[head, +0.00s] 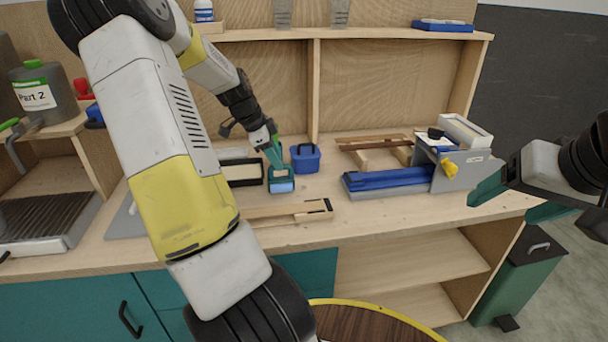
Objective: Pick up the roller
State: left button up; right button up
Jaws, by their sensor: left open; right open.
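A small light-blue cylinder (281,186), which looks like the roller, is on the workbench left of centre. My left gripper (277,165) points down at it with its teal fingers. The fingertips are right at the cylinder and partly cover it. The jaws are open, and I cannot tell whether they touch it. My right gripper (517,201) is open and empty at the right, by the bench's right end, away from the cylinder.
A blue box with a handle (305,158) stands just right of the cylinder. Wooden strips (290,211) lie in front on the bench (400,213). A grey and blue fixture (398,180) is to the right. A green bin (522,275) stands below right.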

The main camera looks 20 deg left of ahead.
aim_at(281, 178)
pick_arm(q)
jog(key=x, duration=0.4)
jog(key=shift+a+f, duration=0.2)
jog(key=shift+f, duration=0.3)
grip_shut()
dwell(0.9)
